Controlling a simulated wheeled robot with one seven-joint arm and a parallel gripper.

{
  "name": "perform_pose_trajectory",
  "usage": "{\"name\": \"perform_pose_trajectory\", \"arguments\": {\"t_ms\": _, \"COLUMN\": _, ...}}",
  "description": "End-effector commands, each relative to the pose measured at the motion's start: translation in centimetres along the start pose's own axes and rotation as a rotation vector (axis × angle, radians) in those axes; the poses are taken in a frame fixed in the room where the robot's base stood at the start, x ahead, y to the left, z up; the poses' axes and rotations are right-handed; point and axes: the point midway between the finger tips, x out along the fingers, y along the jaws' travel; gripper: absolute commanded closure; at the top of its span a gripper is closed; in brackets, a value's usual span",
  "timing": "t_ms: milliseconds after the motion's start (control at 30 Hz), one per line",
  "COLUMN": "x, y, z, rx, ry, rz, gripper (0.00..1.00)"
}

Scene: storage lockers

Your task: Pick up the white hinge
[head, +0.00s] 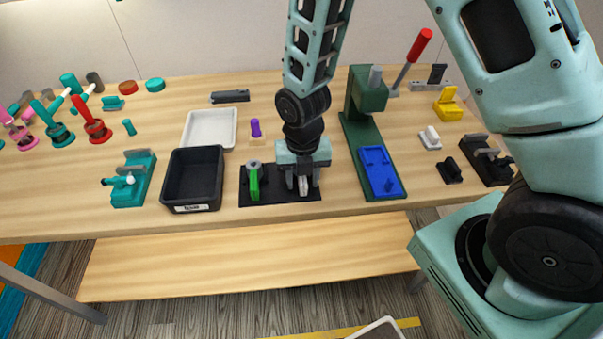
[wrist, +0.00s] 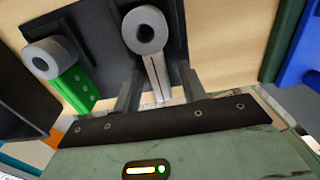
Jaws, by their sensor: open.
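The white hinge (wrist: 157,75) stands on a black base plate (wrist: 95,18), with a round grey cylinder at its end in the wrist view. In the head view the hinge (head: 303,186) is partly hidden behind my gripper. My gripper (head: 303,180) points down over the right part of the plate. Its jaws are open, with one finger on each side of the hinge. In the wrist view the gripper (wrist: 160,88) shows small gaps beside the hinge; whether either finger touches it is hard to tell. A green hinge (head: 254,183) stands on the same plate to the left.
A black bin (head: 167,195) stands just left of the plate, with a white tray (head: 188,128) behind it. A green press (head: 355,135) with a blue part (head: 379,172) stands to the right. A purple-topped piece (head: 256,128) is behind the plate. The table's front edge is close.

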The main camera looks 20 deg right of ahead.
Motion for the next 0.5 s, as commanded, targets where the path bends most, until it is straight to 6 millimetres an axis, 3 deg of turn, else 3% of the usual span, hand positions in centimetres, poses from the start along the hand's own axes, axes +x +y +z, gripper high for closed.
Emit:
{"name": "perform_pose_trajectory", "arguments": {"t_ms": 133, "x": -0.01, "y": 0.02, "z": 0.02, "rx": 0.0, "ry": -0.001, "rz": 0.001, "gripper": 0.58}}
{"name": "perform_pose_trajectory", "arguments": {"t_ms": 300, "x": -0.02, "y": 0.02, "z": 0.01, "rx": 0.0, "ry": 0.0, "rz": 0.0, "gripper": 1.0}}
{"name": "perform_pose_trajectory", "arguments": {"t_ms": 500, "x": -0.05, "y": 0.03, "z": 0.02, "rx": 0.0, "ry": -0.001, "rz": 0.001, "gripper": 1.0}}
